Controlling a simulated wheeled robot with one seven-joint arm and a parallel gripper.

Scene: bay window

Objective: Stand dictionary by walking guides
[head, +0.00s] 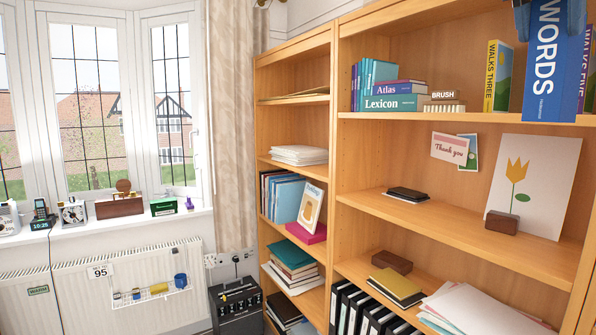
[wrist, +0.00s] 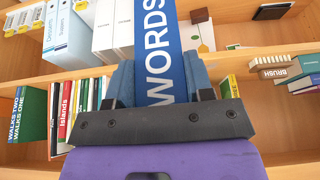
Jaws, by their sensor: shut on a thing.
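The dictionary is a blue book with WORDS in white on its spine (head: 546,65). It hangs upright in front of the upper right shelf in the head view, and its spine also shows in the wrist view (wrist: 157,45). My gripper (wrist: 162,88) is shut on it, with a blue finger on each side; in the head view only a bit of it shows at the top edge. The walking guide WALKS THREE (head: 491,76) stands just left of the dictionary, and WALKS FIVE (head: 584,68) is partly hidden at its right. WALKS ONE and WALKS TWO (wrist: 27,114) stand at the left in the wrist view.
Stacked Atlas and Lexicon books (head: 394,103) and a brush (head: 444,104) occupy the same shelf further left. The shelf between the brush and WALKS THREE has a little free room.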

